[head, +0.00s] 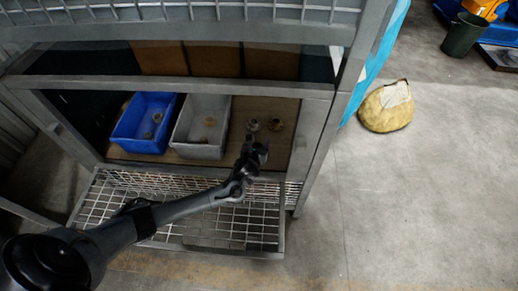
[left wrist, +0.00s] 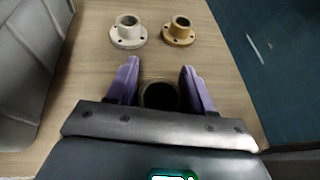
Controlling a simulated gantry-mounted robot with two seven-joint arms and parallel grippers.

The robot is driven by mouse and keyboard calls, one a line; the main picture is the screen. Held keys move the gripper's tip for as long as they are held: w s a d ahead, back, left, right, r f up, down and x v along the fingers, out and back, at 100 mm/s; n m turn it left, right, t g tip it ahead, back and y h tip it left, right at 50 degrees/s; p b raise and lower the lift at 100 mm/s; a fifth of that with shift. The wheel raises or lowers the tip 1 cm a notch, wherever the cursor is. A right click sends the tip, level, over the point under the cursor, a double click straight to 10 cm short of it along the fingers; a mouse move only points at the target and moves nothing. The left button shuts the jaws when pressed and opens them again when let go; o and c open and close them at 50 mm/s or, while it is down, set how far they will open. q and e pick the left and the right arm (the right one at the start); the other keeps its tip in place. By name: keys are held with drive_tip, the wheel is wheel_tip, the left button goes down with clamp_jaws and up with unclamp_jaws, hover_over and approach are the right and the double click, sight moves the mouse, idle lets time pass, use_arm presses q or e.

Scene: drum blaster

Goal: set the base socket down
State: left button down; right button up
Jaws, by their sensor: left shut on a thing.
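My left gripper (head: 257,152) reaches into the cabinet over the right part of the wooden shelf. In the left wrist view its purple fingers (left wrist: 161,88) are shut on the base socket (left wrist: 160,96), a dark round piece with an open top, partly hidden by the gripper body. Whether its underside touches the shelf cannot be told. Two flanged sockets stand upright beyond it: a whitish one (left wrist: 128,31) on the left and a brass-coloured one (left wrist: 179,31) on the right. My right gripper is not in view.
A grey bin (head: 202,126) stands left of the sockets, and a blue bin (head: 145,122) stands left of that. Both hold small parts. The wooden shelf (left wrist: 88,75) is bare around the held socket. A lowered wire-mesh door (head: 215,225) lies in front, under my arm.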

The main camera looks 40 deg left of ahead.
use_arm(q)
wheel_tip(320, 180, down, 2)
drive_tip(key=shift+f+b, duration=0.1)
drive_tip(key=shift+b, duration=0.4)
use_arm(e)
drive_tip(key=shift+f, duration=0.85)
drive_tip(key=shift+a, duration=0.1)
use_arm(q)
drive_tip(key=shift+c, duration=2.1)
unclamp_jaws()
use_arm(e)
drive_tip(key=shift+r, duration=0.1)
use_arm(q)
drive_tip(key=shift+s+d+r+p, duration=0.2)
drive_tip(key=shift+s+r+p, duration=0.1)
drive_tip(key=shift+p, duration=0.1)
drive_tip(key=p+v, duration=0.6)
drive_tip(key=v, duration=0.3)
drive_tip(key=shift+s+r, duration=0.15)
drive_tip(key=shift+r, duration=0.05)
drive_tip(key=shift+p+v, duration=0.35)
drive_tip(key=shift+v, duration=0.55)
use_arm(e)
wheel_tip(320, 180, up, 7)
